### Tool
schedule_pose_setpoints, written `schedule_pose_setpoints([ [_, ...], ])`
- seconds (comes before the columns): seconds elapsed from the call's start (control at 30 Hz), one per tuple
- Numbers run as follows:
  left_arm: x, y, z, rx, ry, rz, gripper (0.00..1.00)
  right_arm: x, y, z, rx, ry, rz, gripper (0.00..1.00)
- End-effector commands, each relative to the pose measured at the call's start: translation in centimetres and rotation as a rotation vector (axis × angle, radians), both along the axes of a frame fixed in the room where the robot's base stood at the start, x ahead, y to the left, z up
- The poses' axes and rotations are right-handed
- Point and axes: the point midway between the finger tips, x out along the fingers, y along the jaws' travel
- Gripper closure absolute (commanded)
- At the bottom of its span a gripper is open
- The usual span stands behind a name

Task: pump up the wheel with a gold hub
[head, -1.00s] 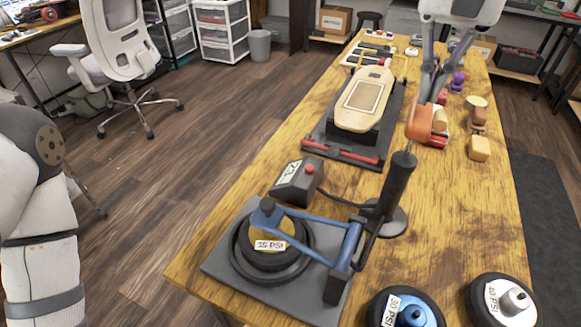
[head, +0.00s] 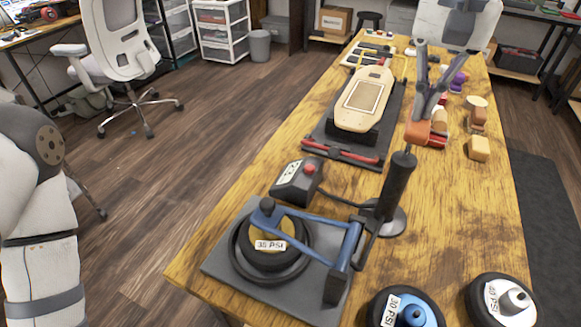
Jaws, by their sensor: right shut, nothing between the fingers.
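The wheel with a gold hub (head: 286,227) lies in a blue clamp frame (head: 310,245) on a grey base plate (head: 225,262) at the near end of the table. My left gripper is out of view; only my left arm shows at the left edge.
A dark box with a red button (head: 297,182) stands beside the pump. Wheels with blue (head: 410,312) and white (head: 503,298) hubs lie at the front right. A skateboard deck (head: 364,98) on a stand is behind. Small blocks (head: 479,148) lie at the right.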

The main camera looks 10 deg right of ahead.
Motion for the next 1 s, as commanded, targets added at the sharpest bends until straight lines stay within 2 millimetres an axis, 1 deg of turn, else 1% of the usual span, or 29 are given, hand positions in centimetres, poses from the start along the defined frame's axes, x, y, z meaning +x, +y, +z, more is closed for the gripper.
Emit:
schedule_pose_setpoints([
  [0.1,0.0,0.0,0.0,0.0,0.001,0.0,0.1,-0.1,0.0,-1.0,-0.001,0.006,0.001,1.0],
  [0.73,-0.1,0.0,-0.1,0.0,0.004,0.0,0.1,-0.1,0.0,-5.6,-0.001,0.009,0.001,1.0],
  [0.87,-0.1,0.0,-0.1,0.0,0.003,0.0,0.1,0.0,0.0,-4.8,-0.001,0.006,0.0,1.0],
  [1.0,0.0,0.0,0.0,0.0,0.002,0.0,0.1,0.0,0.0,-2.8,-0.001,0.003,-0.001,1.0],
])
